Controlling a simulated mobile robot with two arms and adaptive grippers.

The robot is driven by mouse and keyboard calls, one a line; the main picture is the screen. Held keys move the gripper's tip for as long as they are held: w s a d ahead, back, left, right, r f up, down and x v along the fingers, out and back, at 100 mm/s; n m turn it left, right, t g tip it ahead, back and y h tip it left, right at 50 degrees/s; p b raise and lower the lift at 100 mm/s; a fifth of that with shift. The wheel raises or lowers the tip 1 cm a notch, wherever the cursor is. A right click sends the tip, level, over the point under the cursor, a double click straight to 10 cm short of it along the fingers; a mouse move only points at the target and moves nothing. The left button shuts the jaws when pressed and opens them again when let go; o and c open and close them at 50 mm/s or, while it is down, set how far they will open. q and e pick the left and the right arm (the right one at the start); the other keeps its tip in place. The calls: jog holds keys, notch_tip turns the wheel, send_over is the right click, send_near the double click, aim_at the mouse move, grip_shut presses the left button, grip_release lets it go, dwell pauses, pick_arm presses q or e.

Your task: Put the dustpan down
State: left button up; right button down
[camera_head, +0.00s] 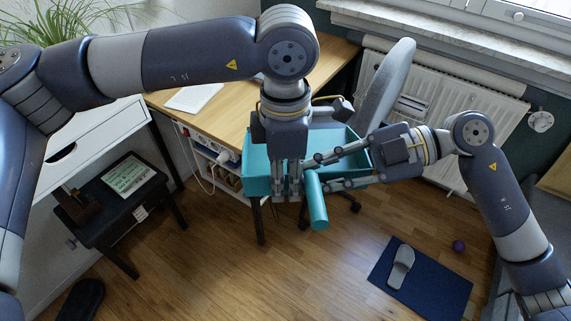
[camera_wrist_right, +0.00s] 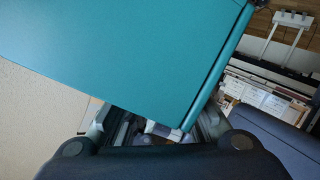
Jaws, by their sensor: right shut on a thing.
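The teal dustpan (camera_head: 258,168) is held in the air in the middle of the head view, in front of the desk and chair. Its round handle (camera_head: 318,205) points down toward the floor. My right gripper (camera_head: 318,172) comes in from the right and is shut on the dustpan by the handle. In the right wrist view the dustpan (camera_wrist_right: 120,70) fills the upper left and hides much of the fingers. My left gripper (camera_head: 287,190) points down just left of the handle, in front of the pan. Its fingers overlap the pan, and I cannot tell whether they touch it.
A wooden desk (camera_head: 235,110) and a grey chair (camera_head: 385,85) stand behind the dustpan. A black stool (camera_head: 100,220) is at the left. Wooden floor (camera_head: 290,275) below is clear.

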pick_arm(q)
jog(key=shift+c, duration=0.2)
grip_shut()
pick_arm(e)
jog(key=c, duration=1.3)
grip_release()
